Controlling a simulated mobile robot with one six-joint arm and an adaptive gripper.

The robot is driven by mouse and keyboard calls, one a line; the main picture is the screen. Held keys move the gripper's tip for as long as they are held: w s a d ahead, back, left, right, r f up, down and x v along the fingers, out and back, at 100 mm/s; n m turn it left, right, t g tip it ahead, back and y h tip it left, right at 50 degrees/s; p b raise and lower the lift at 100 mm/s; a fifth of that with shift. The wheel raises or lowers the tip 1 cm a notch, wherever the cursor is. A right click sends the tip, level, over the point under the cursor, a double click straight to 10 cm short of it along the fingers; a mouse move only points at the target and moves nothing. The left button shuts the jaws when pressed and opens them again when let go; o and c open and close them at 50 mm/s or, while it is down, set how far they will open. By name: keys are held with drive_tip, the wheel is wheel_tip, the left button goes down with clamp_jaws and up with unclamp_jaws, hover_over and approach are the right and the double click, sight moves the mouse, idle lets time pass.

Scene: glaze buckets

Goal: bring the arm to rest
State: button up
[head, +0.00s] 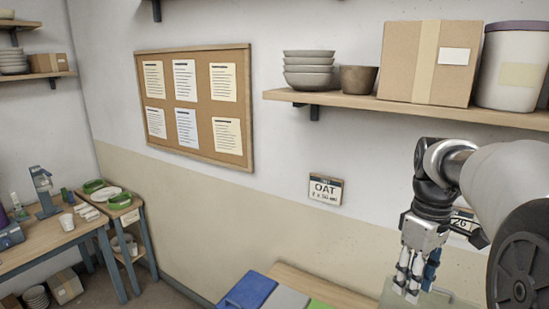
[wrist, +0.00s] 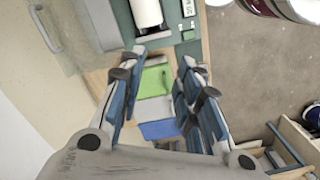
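My arm reaches in from the right in the head view. My gripper (head: 414,290) hangs pointing down at the lower right, in front of the wall. In the wrist view my gripper (wrist: 157,72) has its blue-padded fingers spread apart, with nothing held between them. Below the gap lie a green panel (wrist: 154,82), a pale grey panel (wrist: 153,110) and a blue panel (wrist: 160,129) on a wooden surface. The blue panel (head: 248,290) also shows in the head view, left of my gripper.
A wall shelf (head: 335,101) with bowls (head: 308,72), a cardboard box (head: 428,62) and a lidded bucket (head: 512,75) stands above my arm. A cork board (head: 202,108) hangs left. A work table (head: 45,250) stands far left. A clear pane with a handle (wrist: 47,30) shows in the wrist view.

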drive_tip(key=s+a+f+m+t+b, duration=0.2)
drive_tip(key=s+a+f+m+b, duration=0.1)
drive_tip(key=s+a, duration=0.4)
drive_tip(key=s+a+f+m+t+b, duration=0.2)
drive_tip(key=s+a+f, duration=0.6)
drive_tip(key=s, duration=0.4)
drive_tip(key=t+b, duration=0.1)
drive_tip(key=b, duration=0.1)
drive_tip(key=shift+a+f+m+b, duration=0.15)
drive_tip(key=shift+f+m+b, duration=0.15)
drive_tip(key=shift+m+b, duration=0.1)
